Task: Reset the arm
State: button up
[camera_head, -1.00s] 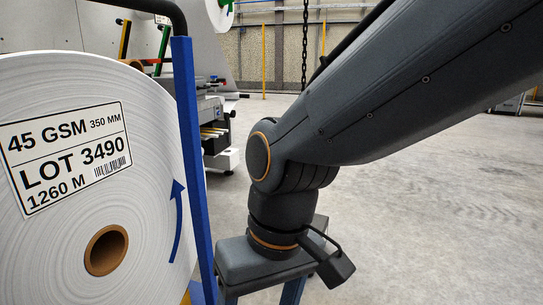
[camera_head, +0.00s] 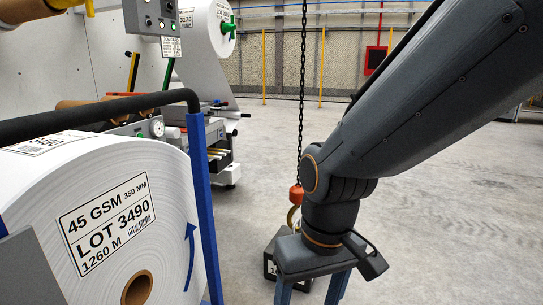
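My arm comes in from the upper right in the head view and points down. My gripper (camera_head: 311,290) is at the lower middle, with its two blue fingers spread apart. No object shows between them, but the fingertips run off the bottom edge. Behind the gripper a black chain (camera_head: 302,110) hangs down to an orange hook block (camera_head: 296,195) with a brass-coloured hook (camera_head: 292,219). A dark block-like load (camera_head: 270,266) is below the hook, partly hidden by my gripper. I cannot tell whether hook and load are joined.
A large white roll (camera_head: 165,245) labelled LOT 3490 stands at the lower left, beside a blue post (camera_head: 204,200) with a black bar (camera_head: 90,115). A machine with a smaller roll (camera_head: 205,25) stands behind. The grey floor (camera_head: 455,220) to the right is clear.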

jog(key=s+d+r+m+h+p, duration=0.1)
jog(key=s+d+r+m+p, duration=0.1)
jog(key=d+r+p, duration=1.1)
notch_tip(320, 180, up, 4)
jog(key=m+p, duration=0.1)
jog(key=p, duration=0.6)
jog(key=shift+s+m+p, duration=0.15)
jog(key=shift+m+p, duration=0.25)
jog(key=shift+d+f, duration=0.1)
jog(key=shift+f, duration=0.05)
dwell(0.6)
